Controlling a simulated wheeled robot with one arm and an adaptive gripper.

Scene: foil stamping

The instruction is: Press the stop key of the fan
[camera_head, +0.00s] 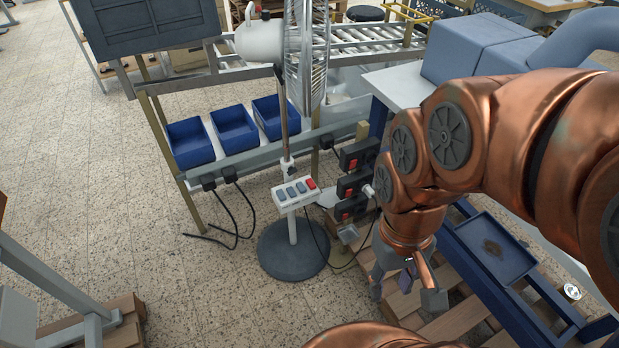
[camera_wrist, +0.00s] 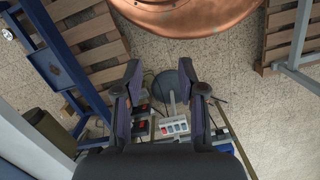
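The standing fan (camera_head: 306,60) has a wire cage, a pole and a round dark base (camera_head: 293,252). A white control box (camera_head: 281,205) on its pole carries one red key (camera_head: 310,184) at the right end and several grey-blue keys beside it; no lettering is readable. My gripper (camera_head: 407,288) hangs to the right of the fan, apart from it, pointing down. In the wrist view my gripper (camera_wrist: 168,80) has its two fingers spread with nothing between them. The control box (camera_wrist: 176,134) shows beyond and between the fingers.
Several black boxes with red switches (camera_head: 352,187) stand right of the control box. Blue bins (camera_head: 233,128) sit on a rack behind left. A blue frame (camera_head: 500,262) and wooden pallet (camera_head: 455,318) lie around my gripper.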

